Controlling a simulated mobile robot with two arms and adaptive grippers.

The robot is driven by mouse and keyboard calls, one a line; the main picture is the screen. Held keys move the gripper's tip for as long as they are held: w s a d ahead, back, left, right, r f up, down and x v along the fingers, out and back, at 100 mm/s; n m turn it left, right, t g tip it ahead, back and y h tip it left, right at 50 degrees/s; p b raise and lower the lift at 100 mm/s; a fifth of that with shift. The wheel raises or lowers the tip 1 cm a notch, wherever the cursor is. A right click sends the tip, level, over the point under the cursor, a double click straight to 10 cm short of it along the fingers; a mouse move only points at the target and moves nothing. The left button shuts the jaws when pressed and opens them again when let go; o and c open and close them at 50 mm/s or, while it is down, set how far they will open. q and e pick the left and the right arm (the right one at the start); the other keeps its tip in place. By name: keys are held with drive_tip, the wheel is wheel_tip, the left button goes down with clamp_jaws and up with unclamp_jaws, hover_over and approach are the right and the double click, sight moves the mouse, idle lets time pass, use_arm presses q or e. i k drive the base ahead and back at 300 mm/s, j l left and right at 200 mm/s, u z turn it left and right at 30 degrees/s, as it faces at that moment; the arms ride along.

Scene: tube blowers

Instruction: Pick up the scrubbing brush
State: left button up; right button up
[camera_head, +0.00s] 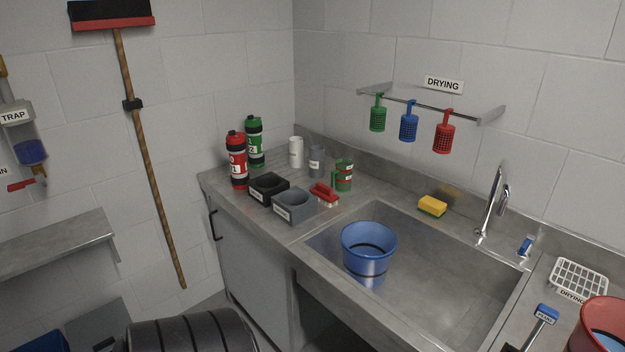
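A red scrubbing brush (325,194) with a pale underside lies on the metal counter (235,206), left of the sink. It sits just right of a grey open box (294,206) and in front of a green mug-like container (344,176). No gripper is near it. Neither my left nor my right gripper shows in the head view.
A black box (269,189), red bottle (237,162) and green bottle (254,142) stand behind and left of the brush. A blue bucket (368,245) stands in the sink (440,275). A yellow sponge (432,206) lies on the rear ledge.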

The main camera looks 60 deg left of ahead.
sight(326, 194)
drive_tip(key=u, duration=1.85)
drive_tip(key=i+j+z, duration=0.1)
drive_tip(key=i+j, duration=0.45)
